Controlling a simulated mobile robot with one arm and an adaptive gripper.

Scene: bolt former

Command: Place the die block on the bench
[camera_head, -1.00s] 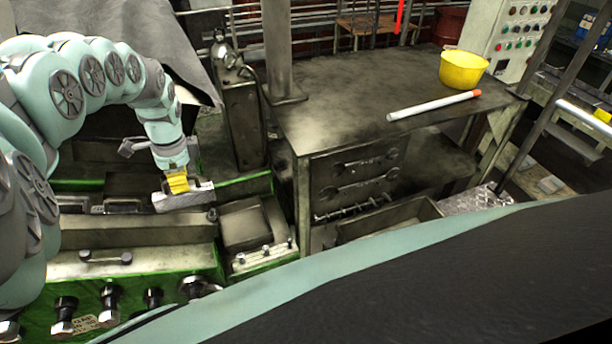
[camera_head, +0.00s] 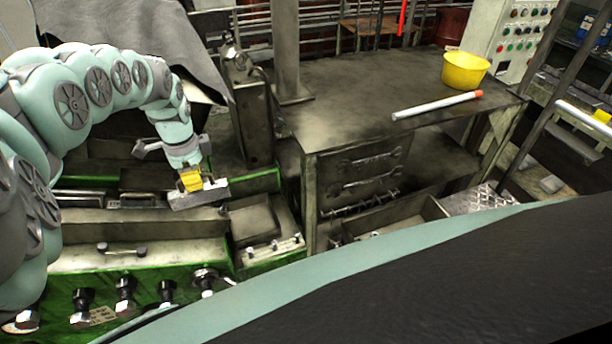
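My gripper (camera_head: 192,182) has yellow fingers and hangs at the end of my arm over the green machine at the left. A grey metal die block (camera_head: 212,193) is at its fingertips, and the fingers appear shut on it. The block is slightly tilted and appears to be just above the machine bed; any contact below it is hard to tell. The bench (camera_head: 345,98) is a dark, worn metal table to the right of my gripper, with its top higher in the picture than the block.
A yellow bowl (camera_head: 465,70) and a white tube with an orange end (camera_head: 437,105) lie on the bench's right half. A post (camera_head: 286,50) stands at its back left. A dark upright box (camera_head: 250,115) stands between machine and bench. The bench's left and middle top is clear.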

